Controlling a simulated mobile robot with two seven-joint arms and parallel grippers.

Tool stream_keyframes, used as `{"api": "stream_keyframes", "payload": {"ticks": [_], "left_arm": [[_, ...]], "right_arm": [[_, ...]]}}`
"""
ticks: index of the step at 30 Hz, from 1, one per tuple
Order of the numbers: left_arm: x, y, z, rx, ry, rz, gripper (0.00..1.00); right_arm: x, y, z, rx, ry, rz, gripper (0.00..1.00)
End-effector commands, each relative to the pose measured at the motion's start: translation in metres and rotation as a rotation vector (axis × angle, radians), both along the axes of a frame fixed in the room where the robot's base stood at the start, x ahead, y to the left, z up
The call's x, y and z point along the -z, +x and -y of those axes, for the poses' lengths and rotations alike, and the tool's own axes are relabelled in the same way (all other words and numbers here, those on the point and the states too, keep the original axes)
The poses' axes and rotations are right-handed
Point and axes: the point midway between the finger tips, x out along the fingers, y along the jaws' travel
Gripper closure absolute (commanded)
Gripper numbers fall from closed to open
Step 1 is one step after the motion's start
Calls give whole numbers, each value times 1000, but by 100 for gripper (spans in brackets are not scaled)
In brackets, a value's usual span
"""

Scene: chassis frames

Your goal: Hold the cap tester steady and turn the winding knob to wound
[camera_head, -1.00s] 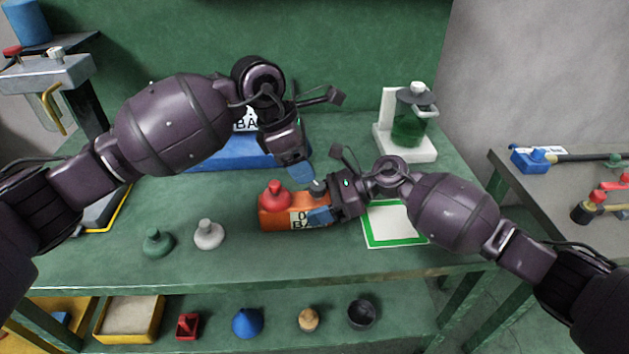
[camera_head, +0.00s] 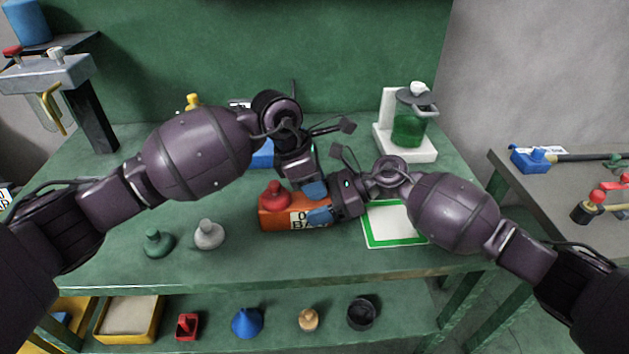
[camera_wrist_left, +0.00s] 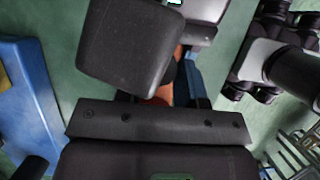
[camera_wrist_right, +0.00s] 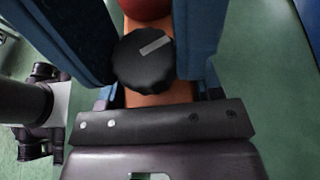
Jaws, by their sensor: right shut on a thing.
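The cap tester (camera_head: 278,221) is an orange block with a red knob (camera_head: 274,196) on top at its left and a white label in front, lying on the green table. My right gripper (camera_head: 321,216) is shut on its right part. The black winding knob (camera_wrist_right: 143,65), with a grey mark pointing obliquely, shows between blue fingers in the right wrist view. My left gripper (camera_head: 314,190) is low over the tester's right end, close to the knob. It hides the knob in the head view. Whether its fingers close on the knob is hidden.
A green-framed white pad (camera_head: 386,226) lies right of the tester. Green (camera_head: 157,243) and grey (camera_head: 209,235) knobbed pieces stand at left front. A jar (camera_head: 409,125) on a white stand is at the back right. A blue block (camera_head: 262,154) is behind my left arm.

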Motion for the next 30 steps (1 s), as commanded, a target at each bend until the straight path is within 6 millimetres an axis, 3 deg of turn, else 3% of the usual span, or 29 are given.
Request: {"api": "stream_keyframes", "payload": {"ticks": [1,4,11,24,30], "left_arm": [[0,0,0,0,0,0,76],[0,0,0,0,0,0,89],[-1,1,0,66,3,1,89],[0,3,0,375,2,-1,89],[-1,3,0,412,1,0,89]], "right_arm": [[0,0,0,1,0,0,75],[0,0,0,1,0,0,75],[0,1,0,2,0,1,75],[0,1,0,1,0,0,75],[0,0,0,1,0,-1,75]]}}
